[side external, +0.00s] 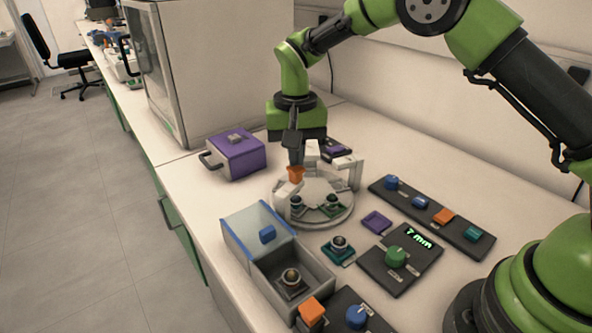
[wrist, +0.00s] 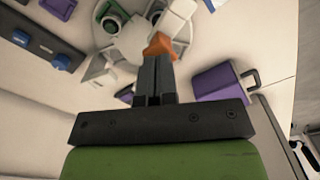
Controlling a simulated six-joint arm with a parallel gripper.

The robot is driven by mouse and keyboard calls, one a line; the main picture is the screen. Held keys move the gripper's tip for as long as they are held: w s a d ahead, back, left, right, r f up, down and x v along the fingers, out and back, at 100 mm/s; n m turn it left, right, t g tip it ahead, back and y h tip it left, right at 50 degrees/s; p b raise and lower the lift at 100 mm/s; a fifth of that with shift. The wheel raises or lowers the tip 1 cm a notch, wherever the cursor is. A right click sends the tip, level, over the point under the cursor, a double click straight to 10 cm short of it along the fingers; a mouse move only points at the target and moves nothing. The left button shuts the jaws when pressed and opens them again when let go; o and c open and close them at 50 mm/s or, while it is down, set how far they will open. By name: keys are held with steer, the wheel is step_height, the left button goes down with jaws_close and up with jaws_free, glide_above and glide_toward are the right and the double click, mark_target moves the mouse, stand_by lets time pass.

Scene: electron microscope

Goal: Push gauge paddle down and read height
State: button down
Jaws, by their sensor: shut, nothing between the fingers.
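The orange gauge paddle (side external: 296,174) sits on the round white-grey stage (side external: 318,220), on its left side as seen from the side. My gripper (side external: 295,163) points down with its fingers shut and empty, its tips right at the top of the paddle. In the wrist view the paddle (wrist: 159,45) shows just beyond my fingertips (wrist: 156,60), which hide part of it. I cannot tell whether the tips touch it. A dark panel with a green knob (side external: 396,256) has a lit readout (side external: 419,238) showing "7 mm".
A purple box (side external: 237,153) stands left of the stage. A grey tray with a clear blue-edged lid (side external: 257,228) lies in front. A dark strip with coloured knobs (side external: 430,214) lies to the right. White posts (side external: 348,163) rise from the stage close to my gripper.

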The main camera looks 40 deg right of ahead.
steer(key=shift+r, duration=2.3)
steer(key=shift+r, duration=0.1)
steer(key=s+d+r+n+t+y, duration=0.1)
steer(key=s+d+r+t, duration=0.2)
steer(key=s+r, duration=0.85)
steer(key=s+d+r+n+t+y, duration=0.1)
steer(key=s+t, duration=0.3)
steer(key=s, duration=1)
steer(key=shift+s+r, duration=0.15)
steer(key=shift+r, duration=0.25)
steer(key=shift+d, duration=0.1)
